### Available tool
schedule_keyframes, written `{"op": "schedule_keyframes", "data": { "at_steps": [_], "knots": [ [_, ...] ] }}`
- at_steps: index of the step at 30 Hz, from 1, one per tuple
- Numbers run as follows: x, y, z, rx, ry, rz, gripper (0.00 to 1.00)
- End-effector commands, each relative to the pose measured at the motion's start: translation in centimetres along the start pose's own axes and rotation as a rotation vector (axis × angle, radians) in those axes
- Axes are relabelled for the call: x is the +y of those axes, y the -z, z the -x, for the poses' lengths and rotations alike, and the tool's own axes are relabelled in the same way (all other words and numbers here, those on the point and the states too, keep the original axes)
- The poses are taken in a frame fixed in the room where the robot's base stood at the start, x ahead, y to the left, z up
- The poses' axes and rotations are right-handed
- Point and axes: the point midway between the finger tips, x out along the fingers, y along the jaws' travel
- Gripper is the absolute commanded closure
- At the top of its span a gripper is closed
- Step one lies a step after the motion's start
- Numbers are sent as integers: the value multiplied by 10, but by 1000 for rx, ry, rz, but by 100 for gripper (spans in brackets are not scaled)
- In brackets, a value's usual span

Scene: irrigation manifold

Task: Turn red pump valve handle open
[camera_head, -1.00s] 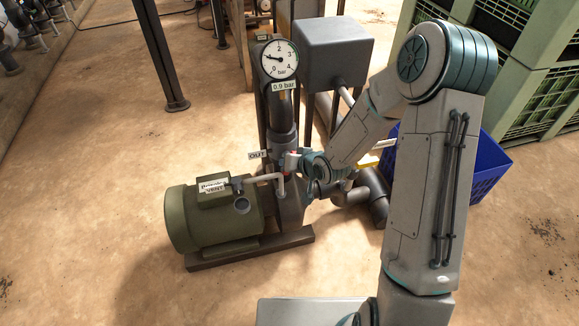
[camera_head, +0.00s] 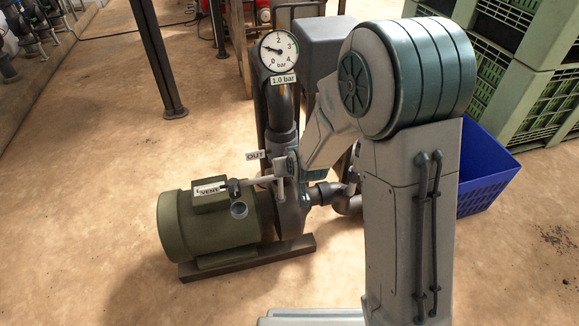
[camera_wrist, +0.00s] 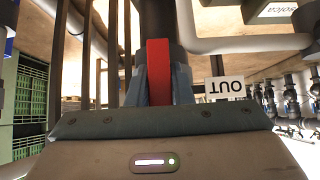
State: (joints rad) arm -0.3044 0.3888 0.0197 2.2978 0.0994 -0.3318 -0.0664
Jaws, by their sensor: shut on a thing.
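The red valve handle (camera_wrist: 158,66) stands upright in the wrist view, between the two grey-blue fingers of my gripper (camera_wrist: 159,88). The fingers are shut on it from both sides. A dark vertical pipe rises behind it, with an OUT label (camera_wrist: 225,88), seen upside down, to its right. In the head view my gripper (camera_head: 290,168) is at the pump outlet, just below and right of the OUT label (camera_head: 256,155); the red handle is hidden there. The pump (camera_head: 210,228) has a green motor. Its gauge (camera_head: 279,53) has a tag reading 1.0 bar.
A grey box (camera_head: 318,45) stands behind the pump, close to my arm. A blue crate (camera_head: 490,175) and stacked green crates (camera_head: 545,75) are at the right. A dark post (camera_head: 158,60) stands at the back left. The floor left of the pump is clear.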

Motion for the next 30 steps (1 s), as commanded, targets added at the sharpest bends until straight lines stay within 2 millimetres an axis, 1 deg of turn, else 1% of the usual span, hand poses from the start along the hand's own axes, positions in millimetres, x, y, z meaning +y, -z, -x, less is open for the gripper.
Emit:
{"op": "schedule_keyframes", "data": {
  "at_steps": [18,19,20,21,30],
  "knots": [
    [0,0,0,-1,-13,15,100],
    [0,0,0,-1,-13,15,72],
    [0,0,0,-1,-13,15,64],
    [0,0,0,-1,-13,15,59],
    [0,0,2,0,-14,13,59]
  ]
}}
